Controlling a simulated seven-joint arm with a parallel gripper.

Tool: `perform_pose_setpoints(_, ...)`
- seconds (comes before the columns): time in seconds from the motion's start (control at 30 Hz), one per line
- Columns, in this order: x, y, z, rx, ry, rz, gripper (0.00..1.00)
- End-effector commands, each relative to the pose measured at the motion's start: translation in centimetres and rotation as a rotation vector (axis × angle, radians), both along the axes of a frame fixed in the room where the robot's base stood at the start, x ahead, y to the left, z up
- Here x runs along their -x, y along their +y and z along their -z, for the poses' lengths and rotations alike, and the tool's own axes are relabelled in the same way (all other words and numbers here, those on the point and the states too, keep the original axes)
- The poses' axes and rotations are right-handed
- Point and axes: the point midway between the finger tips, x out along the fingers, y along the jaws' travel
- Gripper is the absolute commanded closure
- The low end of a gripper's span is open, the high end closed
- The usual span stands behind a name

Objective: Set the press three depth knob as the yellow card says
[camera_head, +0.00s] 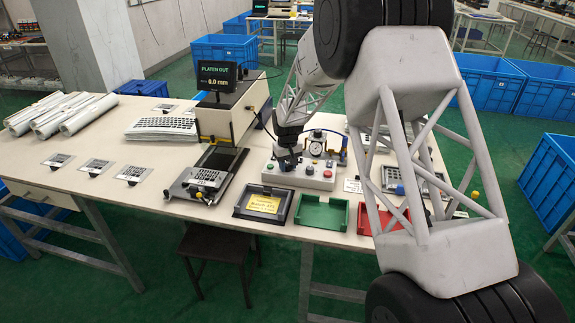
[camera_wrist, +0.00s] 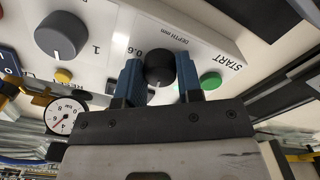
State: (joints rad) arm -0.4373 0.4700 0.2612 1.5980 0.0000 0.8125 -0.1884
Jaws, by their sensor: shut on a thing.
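My gripper (camera_wrist: 160,72) has its two blue fingers closed around a black knob (camera_wrist: 159,66), beside the panel words "DEPTH mm". In the head view my gripper (camera_head: 287,155) points down at the white control box (camera_head: 322,180) and hides the knob. The number 0.6 is printed near the knob; I cannot make out where its pointer stands. The yellow card (camera_head: 264,203) lies in a black tray in front of the press; its writing is too small to read. The press (camera_head: 222,120) carries a display (camera_head: 217,76) that reads "PLATEN OUT 0.0 mm".
A larger grey knob (camera_wrist: 61,35), a yellow button (camera_wrist: 64,76), a green START button (camera_wrist: 210,80) and a pressure gauge (camera_wrist: 62,115) are close by. A green tray (camera_head: 322,214) and a red tray (camera_head: 383,218) stand at the table's front edge.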

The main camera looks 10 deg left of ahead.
Motion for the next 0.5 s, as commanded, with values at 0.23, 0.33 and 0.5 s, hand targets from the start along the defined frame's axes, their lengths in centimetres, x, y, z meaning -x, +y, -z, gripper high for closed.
perform_pose_setpoints(0.23, -0.05, 0.03, -0.14, -0.001, -0.002, 0.154, 0.90)
perform_pose_setpoints(0.33, -0.06, 0.03, -0.14, -0.001, -0.002, 0.194, 0.90)
perform_pose_setpoints(0.5, -0.04, 0.03, -0.09, -0.001, -0.001, 0.229, 0.90)
